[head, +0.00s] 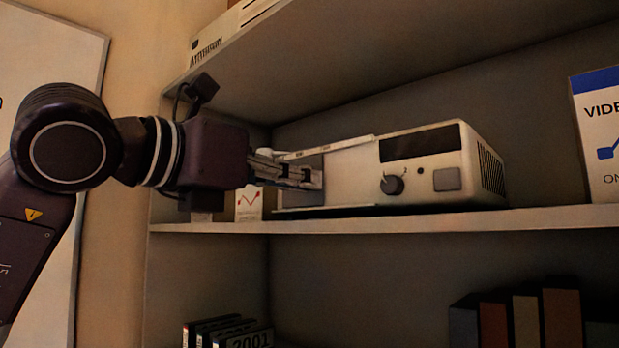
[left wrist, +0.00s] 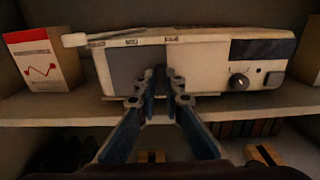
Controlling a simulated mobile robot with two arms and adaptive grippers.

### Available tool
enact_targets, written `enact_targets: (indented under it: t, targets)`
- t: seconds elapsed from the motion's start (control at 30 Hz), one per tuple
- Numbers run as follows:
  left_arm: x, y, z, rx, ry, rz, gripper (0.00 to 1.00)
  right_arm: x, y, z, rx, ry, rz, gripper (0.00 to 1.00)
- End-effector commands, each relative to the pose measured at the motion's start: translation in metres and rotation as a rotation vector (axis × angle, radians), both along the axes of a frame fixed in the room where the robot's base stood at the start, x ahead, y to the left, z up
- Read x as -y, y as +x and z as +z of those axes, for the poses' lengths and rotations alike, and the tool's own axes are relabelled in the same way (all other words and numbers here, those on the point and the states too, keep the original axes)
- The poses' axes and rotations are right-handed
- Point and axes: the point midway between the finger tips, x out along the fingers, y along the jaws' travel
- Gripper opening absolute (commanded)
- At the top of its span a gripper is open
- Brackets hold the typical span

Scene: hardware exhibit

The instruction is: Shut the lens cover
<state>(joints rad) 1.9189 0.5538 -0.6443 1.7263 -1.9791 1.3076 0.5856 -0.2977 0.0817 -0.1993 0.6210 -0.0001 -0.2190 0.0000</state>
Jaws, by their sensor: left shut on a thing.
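A white projector (head: 430,165) stands on the shelf in the head view, and it also shows in the left wrist view (left wrist: 205,60). My left gripper (head: 314,178) reaches in from the left. The fingers hide the gripped part. My right gripper is in neither view.
The shelf board (head: 400,223) runs beneath the projector, with another shelf above. Books (head: 525,318) and cases (head: 230,335) sit on the lower shelf.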

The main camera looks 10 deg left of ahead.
Motion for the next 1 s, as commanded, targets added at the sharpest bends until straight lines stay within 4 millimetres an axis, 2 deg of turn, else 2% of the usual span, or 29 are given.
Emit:
enact_targets:
  t: [0.03, 0.07, 0.13, 0.67, 0.87, 1.0]
  targets:
    - [-0.002, 0.001, 0.002, 0.003, -0.004, 0.004, 0.0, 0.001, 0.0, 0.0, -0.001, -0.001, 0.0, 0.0]
    - [-0.002, 0.0, 0.002, 0.003, -0.004, 0.004, 0.09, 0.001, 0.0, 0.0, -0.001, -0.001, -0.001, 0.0]
    - [-0.002, 0.0, 0.002, 0.003, -0.004, 0.004, 0.16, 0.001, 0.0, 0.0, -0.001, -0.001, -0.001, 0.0]
    - [-0.001, -0.002, 0.001, 0.002, -0.002, 0.0, 0.16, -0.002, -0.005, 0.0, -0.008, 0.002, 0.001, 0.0]
    - [-0.015, -0.021, 0.002, 0.005, -0.003, 0.001, 0.16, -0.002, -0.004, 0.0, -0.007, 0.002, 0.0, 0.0]
    - [-0.033, -0.046, 0.002, 0.007, -0.002, 0.002, 0.16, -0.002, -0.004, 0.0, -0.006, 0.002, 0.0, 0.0]
